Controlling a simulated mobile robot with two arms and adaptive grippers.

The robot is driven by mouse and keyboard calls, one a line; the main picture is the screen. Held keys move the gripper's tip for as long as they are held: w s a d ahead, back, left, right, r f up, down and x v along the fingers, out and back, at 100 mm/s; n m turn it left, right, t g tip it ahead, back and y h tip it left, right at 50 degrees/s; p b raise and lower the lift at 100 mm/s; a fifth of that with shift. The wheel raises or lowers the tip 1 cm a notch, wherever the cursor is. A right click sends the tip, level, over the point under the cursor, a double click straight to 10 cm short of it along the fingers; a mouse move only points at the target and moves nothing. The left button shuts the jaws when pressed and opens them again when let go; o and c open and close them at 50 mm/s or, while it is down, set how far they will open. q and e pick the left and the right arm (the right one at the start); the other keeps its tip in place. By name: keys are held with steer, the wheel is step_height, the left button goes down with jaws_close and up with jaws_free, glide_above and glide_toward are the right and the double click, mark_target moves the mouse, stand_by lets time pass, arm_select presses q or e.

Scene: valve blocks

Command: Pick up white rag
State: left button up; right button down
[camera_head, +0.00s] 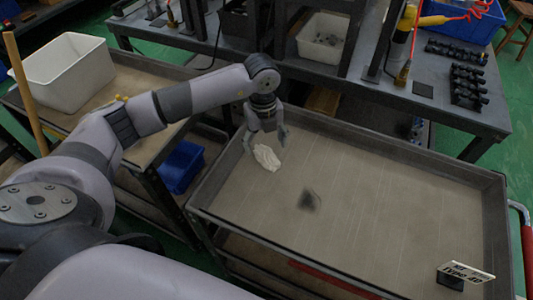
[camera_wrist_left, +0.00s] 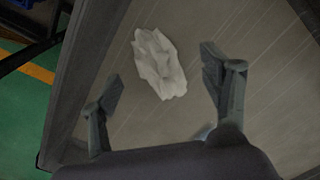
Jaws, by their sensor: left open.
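The white rag (camera_head: 266,157) lies crumpled on the cart's tray (camera_head: 380,190), near its left rim. It also shows in the left wrist view (camera_wrist_left: 160,64), ahead of the fingertips and roughly between their lines. My left gripper (camera_head: 265,141) points down over the rag in the head view, with its fingers spread. I cannot tell the exact height of the fingers above the rag. My right gripper is not in view.
A raised rim surrounds the tray close to the rag. A white bin (camera_head: 65,72) is on the left cart. A workbench (camera_head: 440,100) stands behind. The tray's middle is mostly clear.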

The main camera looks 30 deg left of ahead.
arm_select(q)
steer(key=shift+s+d+f, duration=0.1)
steer(key=shift+f, duration=1.35)
steer(key=shift+c, duration=0.3)
steer(key=c, duration=1.1)
